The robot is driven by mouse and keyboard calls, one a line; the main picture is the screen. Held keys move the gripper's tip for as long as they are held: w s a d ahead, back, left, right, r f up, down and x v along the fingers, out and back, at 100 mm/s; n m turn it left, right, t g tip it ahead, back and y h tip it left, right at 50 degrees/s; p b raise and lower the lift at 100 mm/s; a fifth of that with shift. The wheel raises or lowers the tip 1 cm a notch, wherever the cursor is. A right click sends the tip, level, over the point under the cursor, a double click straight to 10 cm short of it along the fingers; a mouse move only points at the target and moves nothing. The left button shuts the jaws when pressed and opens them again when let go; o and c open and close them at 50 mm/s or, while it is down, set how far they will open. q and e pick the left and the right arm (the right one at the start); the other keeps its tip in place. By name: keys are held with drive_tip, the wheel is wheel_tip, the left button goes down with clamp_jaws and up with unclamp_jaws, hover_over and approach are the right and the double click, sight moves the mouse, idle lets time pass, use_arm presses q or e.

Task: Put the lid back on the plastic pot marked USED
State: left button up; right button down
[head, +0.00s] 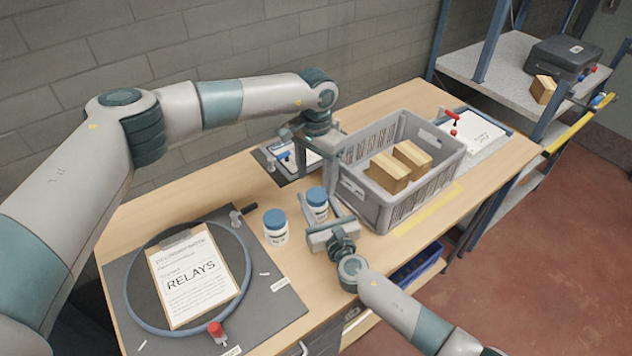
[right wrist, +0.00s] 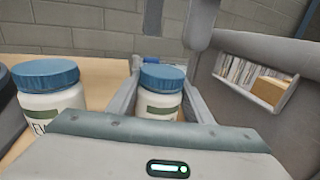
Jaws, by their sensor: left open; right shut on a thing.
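Two white pots with blue lids stand on the wooden table in the head view. The left pot (head: 275,228) shows large in the right wrist view (right wrist: 50,100), with the letters "EV" partly visible. The right pot (head: 317,205) stands beside the grey crate, and I see it between my fingers in the right wrist view (right wrist: 160,103). Its label wording is not readable. Both lids look seated. My right gripper (head: 319,211) is shut on the right pot. My left gripper (head: 311,150) is open above the back of the table, left of the crate, apart from both pots.
A grey crate (head: 372,213) holding cardboard boxes stands right of the pots. A clipboard marked RELAYS (head: 195,285) lies inside a ring on a dark mat (head: 270,305). A small board (head: 268,160) lies at the back. A shelf rack stands at right.

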use_arm(q)
drive_tip(key=shift+n, duration=0.3)
drive_tip(key=shift+c, duration=0.2)
drive_tip(key=n, duration=0.4)
drive_tip(key=shift+r+n, duration=0.2)
drive_tip(key=shift+n, duration=0.2)
drive_tip(key=n, duration=0.5)
drive_tip(key=shift+r+n, duration=0.2)
drive_tip(key=shift+n, duration=0.2)
drive_tip(key=n, duration=0.4)
drive_tip(key=shift+d+r, duration=0.1)
drive_tip(key=shift+r, duration=0.1)
drive_tip(key=n, duration=0.6)
drive_tip(key=shift+r, duration=0.2)
drive_tip(key=n, duration=0.4)
drive_tip(key=shift+r, duration=0.15)
drive_tip(key=n, duration=0.6)
drive_tip(key=shift+r, duration=0.25)
drive_tip(key=n, duration=0.6)
drive_tip(key=shift+r, duration=0.2)
drive_tip(key=n, duration=0.5)
drive_tip(key=shift+r, duration=0.2)
